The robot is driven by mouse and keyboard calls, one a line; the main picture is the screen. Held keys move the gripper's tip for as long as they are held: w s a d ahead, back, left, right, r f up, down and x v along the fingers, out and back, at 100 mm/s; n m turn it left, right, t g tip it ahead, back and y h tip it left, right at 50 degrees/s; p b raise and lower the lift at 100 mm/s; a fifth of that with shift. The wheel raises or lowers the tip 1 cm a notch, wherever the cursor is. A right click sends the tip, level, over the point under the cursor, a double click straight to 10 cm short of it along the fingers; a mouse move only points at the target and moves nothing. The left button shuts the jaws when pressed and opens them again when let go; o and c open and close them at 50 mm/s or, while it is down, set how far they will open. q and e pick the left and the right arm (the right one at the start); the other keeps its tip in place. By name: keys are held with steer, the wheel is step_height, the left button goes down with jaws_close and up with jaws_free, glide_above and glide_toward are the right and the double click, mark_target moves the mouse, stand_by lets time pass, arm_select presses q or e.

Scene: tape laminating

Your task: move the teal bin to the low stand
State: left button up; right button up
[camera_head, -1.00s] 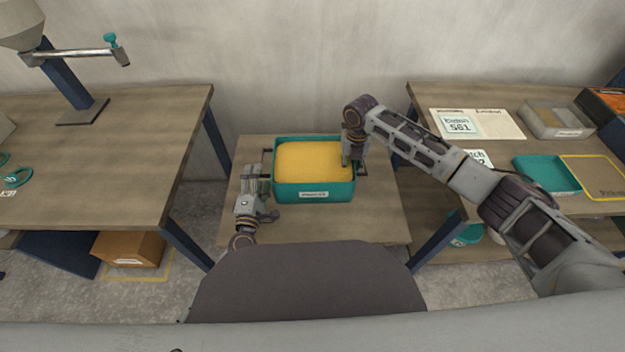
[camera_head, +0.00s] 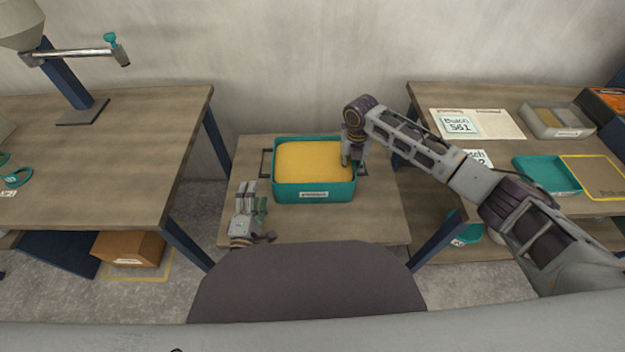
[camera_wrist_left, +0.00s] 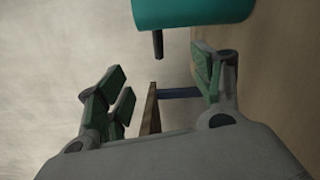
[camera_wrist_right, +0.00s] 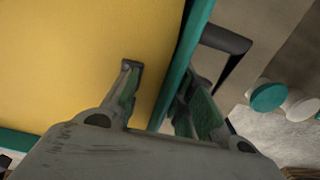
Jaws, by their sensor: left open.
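The teal bin (camera_head: 315,192), filled with a yellow material, sits upright on the low wooden stand (camera_head: 375,218) in the middle of the head view. My left gripper (camera_head: 252,195) is open and empty over the stand's front left, apart from the bin. The bin's teal end and dark handle show ahead of its fingers in the left wrist view (camera_wrist_left: 190,12). My right gripper (camera_head: 349,160) is at the bin's right wall. In the right wrist view, one finger is over the yellow fill and the other outside the teal rim (camera_wrist_right: 192,45); whether they press the wall is unclear.
A higher table (camera_head: 120,160) stands left, with a lamp-like arm (camera_head: 75,75). Another table at right holds a teal tray (camera_head: 545,175), a grey tray (camera_head: 553,122) and cards. A cardboard box (camera_head: 128,248) is on the floor. The stand's front is clear.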

steer(key=shift+d, duration=0.1)
steer(key=o, duration=0.7)
steer(key=shift+r, duration=0.15)
steer(key=shift+r, duration=5.85)
